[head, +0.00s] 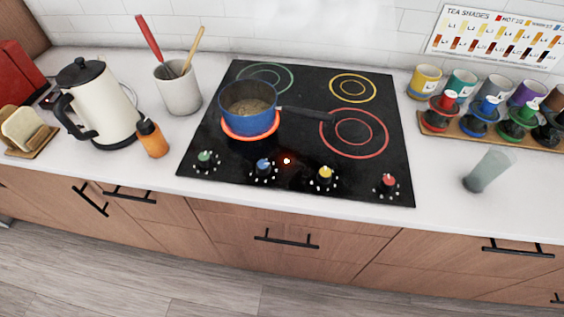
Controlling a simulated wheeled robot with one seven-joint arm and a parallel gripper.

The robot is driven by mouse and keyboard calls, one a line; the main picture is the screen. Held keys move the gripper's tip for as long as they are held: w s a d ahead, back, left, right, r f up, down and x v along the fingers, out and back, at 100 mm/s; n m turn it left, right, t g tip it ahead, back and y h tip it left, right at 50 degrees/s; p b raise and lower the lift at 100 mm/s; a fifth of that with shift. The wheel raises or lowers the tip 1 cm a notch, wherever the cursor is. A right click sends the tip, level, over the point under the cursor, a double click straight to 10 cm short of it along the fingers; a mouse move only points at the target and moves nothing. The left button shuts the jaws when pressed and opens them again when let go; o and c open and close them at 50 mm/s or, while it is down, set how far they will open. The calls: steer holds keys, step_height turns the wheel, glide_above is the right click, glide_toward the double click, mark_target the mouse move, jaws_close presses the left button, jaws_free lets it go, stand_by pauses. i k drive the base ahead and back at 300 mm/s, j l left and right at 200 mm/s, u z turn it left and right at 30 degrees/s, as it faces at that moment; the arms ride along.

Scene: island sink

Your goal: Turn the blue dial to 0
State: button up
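The blue dial (263,166) sits near the front edge of the black cooktop (302,120), second from the left in a row of coloured dials. White marks surround it; they are too small to read. A blue pot (249,110) with something brownish inside stands on the front left burner, which glows orange-red (250,133) around the pot's base. The pot's dark handle points right. A small red light (287,161) glows just right of the blue dial. My gripper is not in view.
A green dial (204,158) is left of the blue one; yellow (325,174) and red (388,182) dials are to its right. An orange bottle (152,139) and kettle (98,105) stand left of the cooktop. A glass (488,170) stands right. The counter's front strip is clear.

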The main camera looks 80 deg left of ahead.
mark_target(263, 168)
steer(key=u, duration=2.35)
